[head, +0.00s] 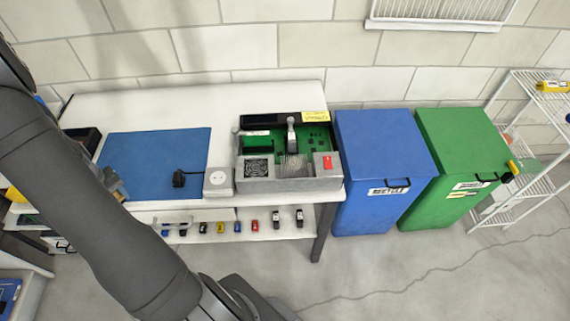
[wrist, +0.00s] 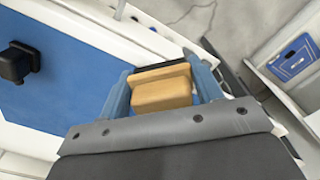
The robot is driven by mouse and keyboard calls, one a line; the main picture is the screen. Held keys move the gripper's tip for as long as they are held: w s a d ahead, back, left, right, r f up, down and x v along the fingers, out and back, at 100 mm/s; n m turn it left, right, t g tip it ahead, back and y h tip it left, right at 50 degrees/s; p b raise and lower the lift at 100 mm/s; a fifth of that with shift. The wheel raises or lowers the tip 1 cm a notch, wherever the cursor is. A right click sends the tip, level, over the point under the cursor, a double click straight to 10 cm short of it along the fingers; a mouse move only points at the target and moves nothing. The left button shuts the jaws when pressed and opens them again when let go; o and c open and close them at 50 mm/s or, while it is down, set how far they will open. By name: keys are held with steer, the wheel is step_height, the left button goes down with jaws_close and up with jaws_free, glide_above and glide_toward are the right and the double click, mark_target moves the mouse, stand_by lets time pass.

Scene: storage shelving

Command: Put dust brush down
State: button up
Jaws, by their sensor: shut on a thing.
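The dust brush (wrist: 165,92) shows in the wrist view as a tan wooden block with a dark strip along its far edge. My gripper (wrist: 160,84) is shut on it, with one blue finger on each side. The brush is over or near the edge of the white workbench (head: 280,88); its height above the surface is not clear. In the head view my gripper (head: 115,185) is mostly hidden behind my own arm, at the left front of the bench.
A blue mat (head: 155,150) covers the bench's left part. A small black object (head: 179,179) and a white box (head: 218,181) stand beside an open grey computer case (head: 290,183). Blue (head: 380,150) and green (head: 460,145) bins stand to the right. The bench's back strip is clear.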

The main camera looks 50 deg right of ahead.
stand_by(0.4)
steer(key=d+r, duration=0.1)
steer(key=d, duration=0.5)
steer(key=w+d+r, duration=0.1)
steer(key=d, duration=0.5)
steer(key=d+r, duration=0.1)
steer(key=d, duration=0.5)
steer(key=shift+w+d+r, duration=0.1)
steer(key=shift+w+d, duration=0.05)
steer(key=shift+w, duration=0.05)
step_height(320, 180, up, 4)
glide_above(221, 148)
step_height(221, 148, down, 10)
steer(key=shift+s+f, duration=0.1)
